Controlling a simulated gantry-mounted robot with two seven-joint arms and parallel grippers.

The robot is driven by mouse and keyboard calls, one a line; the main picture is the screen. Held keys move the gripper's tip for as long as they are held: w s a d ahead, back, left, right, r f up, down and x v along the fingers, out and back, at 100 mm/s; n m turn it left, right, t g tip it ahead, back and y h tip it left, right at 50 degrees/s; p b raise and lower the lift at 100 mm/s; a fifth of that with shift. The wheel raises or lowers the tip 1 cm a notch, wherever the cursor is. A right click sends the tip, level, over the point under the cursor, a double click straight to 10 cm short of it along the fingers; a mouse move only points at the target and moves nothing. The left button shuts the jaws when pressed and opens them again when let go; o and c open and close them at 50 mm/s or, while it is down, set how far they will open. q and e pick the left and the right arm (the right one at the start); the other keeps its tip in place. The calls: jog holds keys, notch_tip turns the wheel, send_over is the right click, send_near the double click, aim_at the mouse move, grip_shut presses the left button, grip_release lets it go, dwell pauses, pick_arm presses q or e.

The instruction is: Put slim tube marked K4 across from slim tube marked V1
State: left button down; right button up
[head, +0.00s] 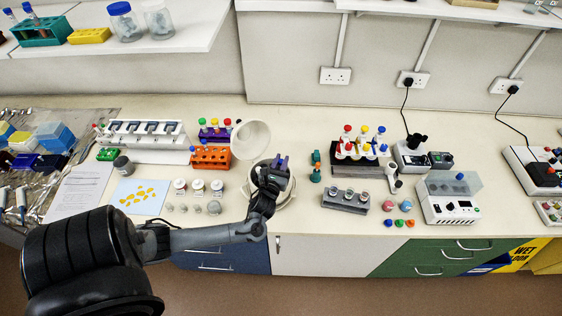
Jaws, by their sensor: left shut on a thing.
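My left gripper (279,163) is over a white round centrifuge (288,203), whose pale round lid (250,140) stands open behind it. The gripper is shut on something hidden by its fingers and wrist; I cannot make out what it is. The inside of the centrifuge is mostly covered by my arm, so tubes in it cannot be told. Small tubes with coloured caps stand in an orange rack (210,159) and in a purple rack (228,135) behind it. Tube markings are too small to read. My right gripper is not in view.
A white pipette stand (145,148) is at the left, with a blue card (138,188) and several jars in front. A dark tube rack (352,168), a grey block (345,201) and small devices stand to the right. Bench room is free between centrifuge and grey block.

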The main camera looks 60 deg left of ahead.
pick_arm(q)
jog(key=shift+f, duration=0.3)
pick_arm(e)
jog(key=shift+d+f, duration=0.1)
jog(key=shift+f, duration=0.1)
pick_arm(q)
jog(key=shift+f+b, duration=0.6)
jog(key=shift+f, duration=0.15)
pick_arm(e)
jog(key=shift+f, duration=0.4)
pick_arm(q)
jog(key=c, duration=0.9)
grip_release()
jog(key=shift+r, duration=0.1)
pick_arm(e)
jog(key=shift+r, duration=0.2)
